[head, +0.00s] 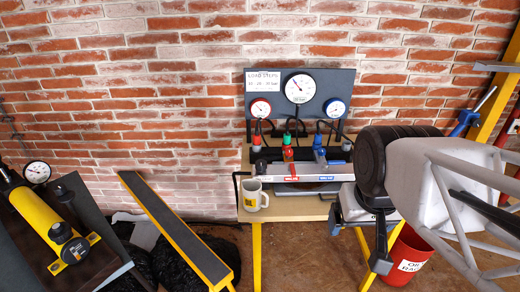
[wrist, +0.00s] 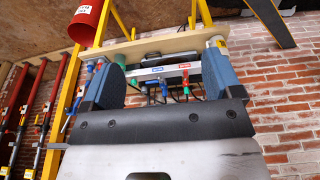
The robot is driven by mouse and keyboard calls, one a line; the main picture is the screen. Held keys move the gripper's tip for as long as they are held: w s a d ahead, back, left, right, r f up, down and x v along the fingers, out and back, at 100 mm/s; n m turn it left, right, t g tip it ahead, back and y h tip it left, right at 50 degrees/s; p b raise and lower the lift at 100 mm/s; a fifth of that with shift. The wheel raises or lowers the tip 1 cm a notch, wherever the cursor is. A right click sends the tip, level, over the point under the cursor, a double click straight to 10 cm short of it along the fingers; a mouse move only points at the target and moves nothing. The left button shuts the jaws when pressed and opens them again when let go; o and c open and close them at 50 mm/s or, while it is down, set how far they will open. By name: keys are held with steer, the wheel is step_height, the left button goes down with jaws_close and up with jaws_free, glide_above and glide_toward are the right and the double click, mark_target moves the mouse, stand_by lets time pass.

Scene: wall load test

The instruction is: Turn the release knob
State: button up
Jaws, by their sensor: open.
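My gripper (wrist: 165,78) is open, with two blue-padded fingers spread apart and nothing between them. In the head view my gripper (head: 358,240) hangs at the right front corner of a wooden bench (head: 285,211), partly hidden by my own arm. On the bench stand a red-topped fitting (head: 257,138), a green-and-red one (head: 288,150) and a blue one (head: 319,152), behind a silver bar (head: 300,178). The wrist view shows the blue fitting (wrist: 163,89) and the green one (wrist: 185,82) beyond the fingers. I cannot tell which part is the release knob.
A gauge panel (head: 345,79) is behind the bench. A mug (head: 253,196) stands at its front left. A yellow cylinder (head: 44,221) with a gauge (head: 37,172) lies far left, beside a yellow-edged beam (head: 175,228). A red bucket (head: 405,259) is below my arm.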

steer(key=shift+c, duration=0.7)
steer(key=m+g, duration=0.3)
steer(key=m, duration=0.6)
glide_above(261, 163)
step_height(261, 163, down, 18)
steer(key=shift+s+d+r, duration=0.1)
steer(key=shift+s+r, duration=0.05)
steer(key=shift+r, duration=0.1)
steer(key=shift+w+f, duration=0.2)
steer(key=shift+f, duration=0.05)
steer(key=shift+f, duration=0.1)
steer(key=shift+f, duration=3.8)
